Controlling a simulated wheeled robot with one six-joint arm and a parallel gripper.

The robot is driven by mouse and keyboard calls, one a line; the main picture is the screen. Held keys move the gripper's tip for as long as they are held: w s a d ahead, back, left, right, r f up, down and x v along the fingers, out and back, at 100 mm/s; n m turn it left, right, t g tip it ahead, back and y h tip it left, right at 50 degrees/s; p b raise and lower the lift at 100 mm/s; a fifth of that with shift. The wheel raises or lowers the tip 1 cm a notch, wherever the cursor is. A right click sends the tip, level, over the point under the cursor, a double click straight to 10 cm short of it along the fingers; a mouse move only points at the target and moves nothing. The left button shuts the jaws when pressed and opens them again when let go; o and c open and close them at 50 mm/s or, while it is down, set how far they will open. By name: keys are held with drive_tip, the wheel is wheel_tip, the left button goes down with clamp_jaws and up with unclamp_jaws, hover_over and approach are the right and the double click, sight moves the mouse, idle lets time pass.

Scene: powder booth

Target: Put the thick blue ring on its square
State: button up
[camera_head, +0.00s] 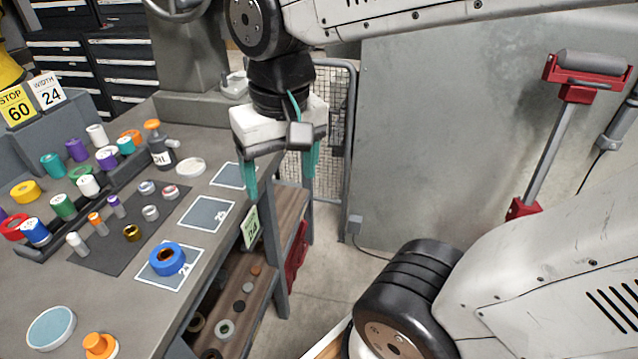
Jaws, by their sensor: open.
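The thick blue ring (167,259) lies flat on the nearest of three white-outlined squares (151,279) along the table's right side. Its hole shows dark with an orange-brown inner edge. The square's printed number is partly readable, perhaps 24. The middle square (206,213) and the far square (233,175) are bare. My gripper (281,182) is open and empty, with its teal fingers pointing down. In the picture it is above and right of the ring, near the table's right edge, and apart from the ring.
A rack (97,205) of coloured rolls and a dark mat (128,236) with small spools lie left of the squares. A dark bottle (161,150) stands behind. An orange knob-like piece (100,346) and a round pad (51,328) are at the front. Shelves lie below the table's right edge.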

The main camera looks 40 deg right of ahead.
drive_tip(key=s+d, duration=0.1)
drive_tip(key=s+n, duration=0.1)
drive_tip(key=s, duration=0.1)
drive_tip(key=s+d+f+n, duration=0.1)
drive_tip(key=s, duration=0.1)
drive_tip(key=shift+s+d+f, duration=0.1)
drive_tip(key=shift+d, duration=0.25)
